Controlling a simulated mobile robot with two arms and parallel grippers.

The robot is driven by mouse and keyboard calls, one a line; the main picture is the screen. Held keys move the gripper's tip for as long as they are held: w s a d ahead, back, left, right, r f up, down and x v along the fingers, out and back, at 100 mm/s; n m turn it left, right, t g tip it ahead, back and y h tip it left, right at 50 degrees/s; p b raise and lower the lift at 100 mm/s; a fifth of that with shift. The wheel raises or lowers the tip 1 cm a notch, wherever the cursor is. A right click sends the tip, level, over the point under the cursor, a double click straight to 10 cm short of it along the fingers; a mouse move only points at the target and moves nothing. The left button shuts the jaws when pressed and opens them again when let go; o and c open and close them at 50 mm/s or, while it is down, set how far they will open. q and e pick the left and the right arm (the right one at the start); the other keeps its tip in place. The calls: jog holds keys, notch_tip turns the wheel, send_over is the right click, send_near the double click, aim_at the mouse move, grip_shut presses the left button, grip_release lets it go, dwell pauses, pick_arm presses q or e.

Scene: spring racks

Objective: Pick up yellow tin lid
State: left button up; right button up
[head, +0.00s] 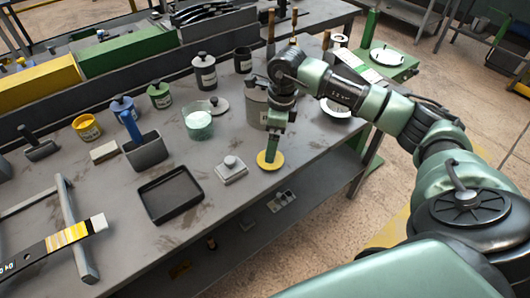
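The yellow tin lid (264,164) is a flat yellow disc near the front edge of the grey workbench (225,190). My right gripper (271,155) reaches down from above, its fingertips at the middle of the lid. The lid appears to lie on the bench; I cannot tell whether it is lifted or gripped. The fingers overlap from this angle and hide the lid's centre, so their opening does not show. My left gripper is not in view.
A grey block with a knob (232,170) sits just left of the lid, and a black tray (170,194) lies further left. A grey can (256,105) stands behind my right gripper. A glass jar (198,125) and several small tins stand further back.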

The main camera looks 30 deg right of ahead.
jog(key=shift+s+a+f+p, duration=0.15)
jog(key=shift+s+f+p, duration=0.15)
jog(key=shift+f+p, duration=0.3)
jog(key=shift+s+a+f+p, duration=0.15)
jog(key=shift+s+f+p, duration=0.15)
jog(key=shift+f, duration=0.35)
jog(key=f, duration=0.1)
jog(key=w+f, duration=0.1)
jog(key=shift+a+f, duration=0.1)
jog(key=shift+f, duration=0.2)
jog(key=shift+s+f, duration=0.1)
jog(key=shift+f, duration=0.15)
jog(key=c, duration=1.3)
jog(key=shift+c, duration=0.9)
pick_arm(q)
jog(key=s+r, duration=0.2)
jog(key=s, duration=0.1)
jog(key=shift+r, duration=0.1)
pick_arm(e)
jog(key=shift+r, duration=0.15)
